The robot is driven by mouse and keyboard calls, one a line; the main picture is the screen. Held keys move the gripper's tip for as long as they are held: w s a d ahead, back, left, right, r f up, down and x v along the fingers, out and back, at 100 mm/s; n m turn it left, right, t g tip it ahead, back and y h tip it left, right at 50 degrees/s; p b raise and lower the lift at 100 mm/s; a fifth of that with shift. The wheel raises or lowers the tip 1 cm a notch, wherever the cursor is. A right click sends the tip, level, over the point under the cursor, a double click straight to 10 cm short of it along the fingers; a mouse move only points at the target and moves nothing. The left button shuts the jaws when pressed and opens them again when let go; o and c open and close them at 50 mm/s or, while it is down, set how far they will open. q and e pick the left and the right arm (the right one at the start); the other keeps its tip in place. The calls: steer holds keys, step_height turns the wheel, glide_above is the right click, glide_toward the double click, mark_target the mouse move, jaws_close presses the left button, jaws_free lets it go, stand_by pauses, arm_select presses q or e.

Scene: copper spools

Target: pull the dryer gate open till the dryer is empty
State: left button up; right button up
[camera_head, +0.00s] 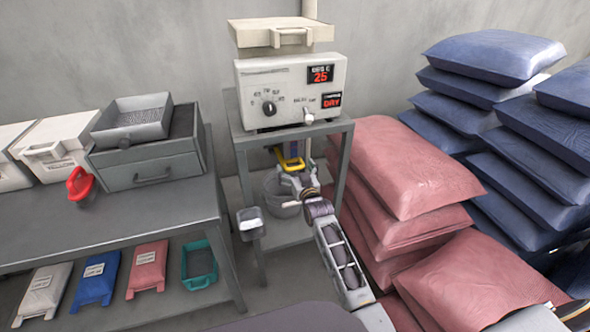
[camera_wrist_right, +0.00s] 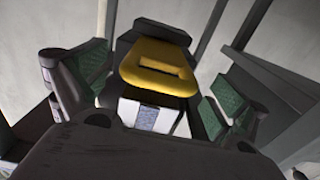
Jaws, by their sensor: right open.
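The dryer (camera_head: 290,88) is a cream box with a dial, a red display reading 25 and a red DRY sign, standing on a grey stand. Its yellow gate handle (camera_head: 290,161) shows below the stand top. In the right wrist view the yellow gate (camera_wrist_right: 160,68) sits between the open fingers of my right gripper (camera_wrist_right: 150,110); I cannot tell if they touch it. In the head view my right gripper (camera_head: 298,184) is just below and in front of the gate. A grey bucket (camera_head: 284,205) stands below, partly hidden by my gripper. My left gripper is not in view.
A grey bench (camera_head: 110,222) at left holds white bins (camera_head: 55,150), a drawer unit (camera_head: 148,168) and a red scoop (camera_head: 80,184). A small cup (camera_head: 250,222) hangs on the stand's left. Pink sacks (camera_head: 410,175) and blue sacks (camera_head: 495,60) crowd the right.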

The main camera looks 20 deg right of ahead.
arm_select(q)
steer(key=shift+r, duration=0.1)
arm_select(e)
steer(key=c, duration=0.5)
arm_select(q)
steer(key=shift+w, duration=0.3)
arm_select(e)
steer(key=c, duration=1)
